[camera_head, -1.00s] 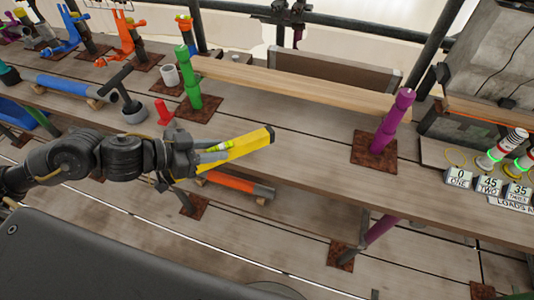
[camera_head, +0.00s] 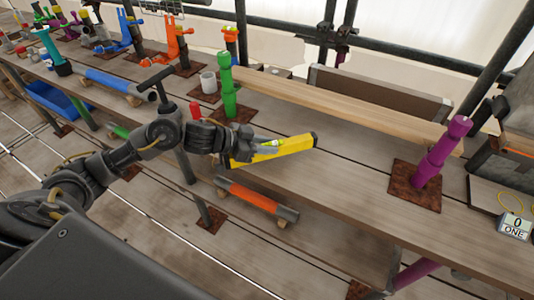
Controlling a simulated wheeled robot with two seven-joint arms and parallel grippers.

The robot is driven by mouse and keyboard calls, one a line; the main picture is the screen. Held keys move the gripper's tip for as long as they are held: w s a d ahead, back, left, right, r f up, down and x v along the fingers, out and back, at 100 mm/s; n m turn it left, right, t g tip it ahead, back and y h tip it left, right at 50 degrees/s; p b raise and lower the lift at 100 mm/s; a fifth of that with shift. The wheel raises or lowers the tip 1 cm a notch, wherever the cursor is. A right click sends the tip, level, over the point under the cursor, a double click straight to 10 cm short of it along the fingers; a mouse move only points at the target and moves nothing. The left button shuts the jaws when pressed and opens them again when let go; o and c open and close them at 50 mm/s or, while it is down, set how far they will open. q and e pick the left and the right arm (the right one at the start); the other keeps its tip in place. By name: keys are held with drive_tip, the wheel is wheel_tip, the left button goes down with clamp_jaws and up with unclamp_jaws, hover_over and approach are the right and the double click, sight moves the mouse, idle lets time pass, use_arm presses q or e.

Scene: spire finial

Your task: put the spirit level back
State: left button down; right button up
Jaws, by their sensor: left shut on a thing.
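The yellow spirit level (camera_head: 285,148) is held in my left gripper (camera_head: 240,150), which is shut on it near its left end. The level points to the right, with a dark end cap and a greenish vial near the gripper. It appears to be above the plank bench (camera_head: 330,190), in front of the green post; the exact gap below it cannot be told. My right gripper is not in view.
A green post (camera_head: 228,90) and a purple post (camera_head: 440,155) stand on rusty plates. A long timber beam (camera_head: 340,107) lies behind. An orange tube (camera_head: 257,196) rests lower in front. A white cup (camera_head: 208,83) and a T-handled tool (camera_head: 160,85) stand left. The bench's middle is clear.

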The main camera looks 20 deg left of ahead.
sight(230, 155)
use_arm(q)
drive_tip(key=shift+w+f, duration=0.15)
drive_tip(key=shift+f, duration=0.7)
drive_tip(key=shift+w+f, duration=0.15)
drive_tip(key=shift+f, duration=0.85)
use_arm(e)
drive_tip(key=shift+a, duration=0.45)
use_arm(q)
drive_tip(key=c, duration=1.1)
unclamp_jaws()
drive_tip(key=shift+f, duration=0.1)
drive_tip(key=shift+s+a+r, duration=0.25)
drive_tip(key=shift+s+a, duration=0.05)
drive_tip(key=shift+a, duration=0.05)
drive_tip(key=b+v, duration=0.1)
drive_tip(key=v, duration=0.9)
drive_tip(key=shift+s+a+r, duration=0.1)
drive_tip(key=shift+s, duration=0.1)
drive_tip(key=shift+s+a+r, duration=0.15)
drive_tip(key=shift+a+r, duration=0.05)
drive_tip(key=shift+r, duration=0.05)
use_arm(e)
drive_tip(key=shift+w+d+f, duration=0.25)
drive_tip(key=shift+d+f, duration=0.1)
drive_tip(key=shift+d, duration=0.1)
